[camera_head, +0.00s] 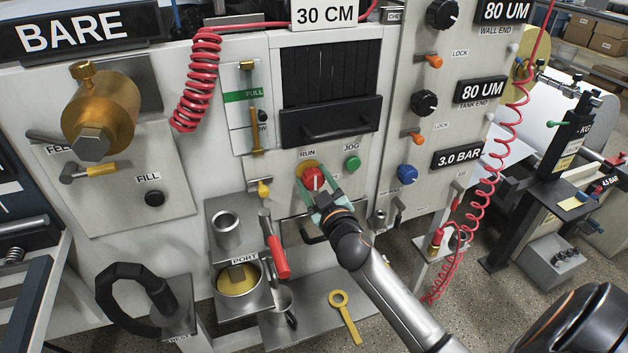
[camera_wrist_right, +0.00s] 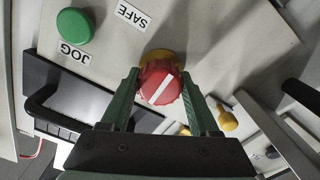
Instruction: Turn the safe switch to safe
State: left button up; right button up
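The safe switch is a red fluted knob (camera_head: 313,179) with a white line, on a yellow base in the grey panel. In the head view its line runs roughly upright, below the RUN label (camera_head: 307,153). In the right wrist view the knob (camera_wrist_right: 160,84) sits between the green fingers of my right gripper (camera_wrist_right: 160,90), with its line slanted. The SAFE label (camera_wrist_right: 132,15) shows there beyond it. The right gripper (camera_head: 317,190) straddles the knob; whether both fingers press on it is unclear. My left gripper is not in view.
A green JOG button (camera_head: 352,163) is right of the knob. A black handle (camera_head: 330,125) is above. A yellow lever (camera_head: 263,188) is to the left, and a red-handled lever (camera_head: 276,255) stands lower left. A red coiled hose (camera_head: 497,155) hangs at the right.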

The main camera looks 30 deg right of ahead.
jog(key=c, duration=0.8)
